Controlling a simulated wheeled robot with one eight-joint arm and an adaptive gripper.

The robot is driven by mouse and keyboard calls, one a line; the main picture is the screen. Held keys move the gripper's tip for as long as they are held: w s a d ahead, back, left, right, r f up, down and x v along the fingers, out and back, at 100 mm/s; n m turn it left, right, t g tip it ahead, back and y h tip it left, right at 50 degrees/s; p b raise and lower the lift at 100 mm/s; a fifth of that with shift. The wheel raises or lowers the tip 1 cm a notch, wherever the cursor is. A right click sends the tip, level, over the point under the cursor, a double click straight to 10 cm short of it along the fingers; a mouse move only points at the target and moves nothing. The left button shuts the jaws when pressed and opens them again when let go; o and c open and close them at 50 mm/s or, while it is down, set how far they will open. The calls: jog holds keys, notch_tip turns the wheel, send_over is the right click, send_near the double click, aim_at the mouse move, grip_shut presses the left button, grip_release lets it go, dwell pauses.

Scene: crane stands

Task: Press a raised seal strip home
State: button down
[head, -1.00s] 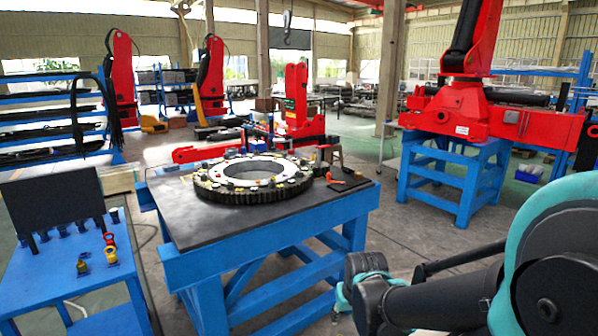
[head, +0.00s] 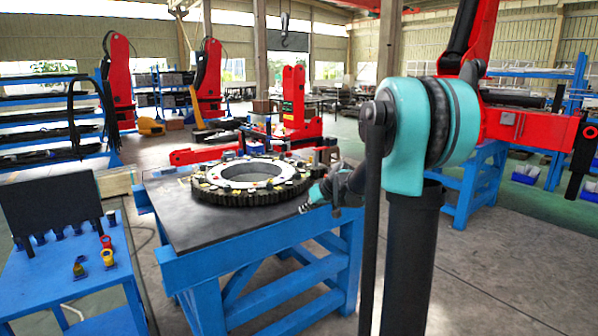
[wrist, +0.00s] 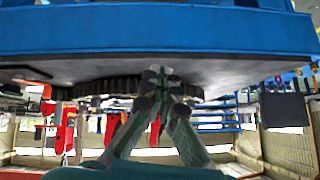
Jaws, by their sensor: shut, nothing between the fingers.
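A large dark toothed ring (head: 225,193) lies flat on the blue table (head: 250,225), with a paler inner ring and several small parts around its top. I cannot make out a raised seal strip in either view. My gripper (head: 308,205) is at the table's front right corner, beside the ring's right side, with the arm coming from the right. In the wrist view, which looks upside down, the gripper (wrist: 160,72) is shut and empty in front of the dark toothed edge (wrist: 100,87). Whether it touches anything is unclear.
A blue side bench (head: 60,270) with a dark upright panel (head: 50,210) and small yellow and red parts (head: 107,257) stands at the left. Red crane parts (head: 295,105) stand behind the table. A blue stand (head: 470,190) is at the right. The floor in front is clear.

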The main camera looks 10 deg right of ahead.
jog(key=w+d+r+t+y, duration=0.1)
jog(key=w+d+r+t, duration=0.1)
jog(key=w, duration=0.9)
jog(key=w+d+r+n+t, duration=0.1)
jog(key=w+d+r+t, duration=0.1)
jog(key=w, duration=1)
jog(key=w+d+r+n+t+y, duration=0.1)
jog(key=w+d+r, duration=0.1)
jog(key=w, duration=0.9)
jog(key=shift+w+d+t+y, duration=0.3)
jog(key=shift+w+d+t, duration=0.1)
jog(key=shift+d, duration=0.4)
jog(key=x, duration=1)
jog(key=shift+a, duration=0.1)
notch_tip(320, 180, down, 3)
jog(key=shift+r, duration=0.25)
jog(key=shift+f, duration=0.75)
